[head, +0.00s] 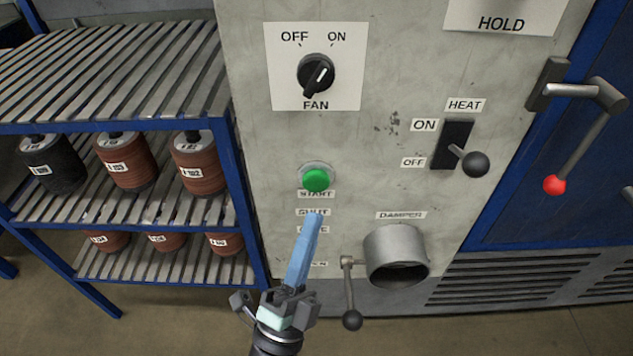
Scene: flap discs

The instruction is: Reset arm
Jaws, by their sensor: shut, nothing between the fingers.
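My gripper (314,218) is at the lower middle of the head view, pointing up in the picture. Its long blue fingers are together and nothing shows between them. The fingertips appear just below the green START button (316,180), over the column of labels; I cannot tell whether they touch the panel (380,60). The fingers partly cover the labels under START, of which SHUT (312,212) is partly readable. My wrist shows at the bottom edge.
The FAN knob's (316,74) white mark points up right towards ON. The HEAT lever (475,164) sits low, by OFF. The DAMPER pipe (397,255) has a crank hanging down. A red-ended door handle (554,185) is at right; a slatted rack (110,75) with labelled disc stacks stands left.

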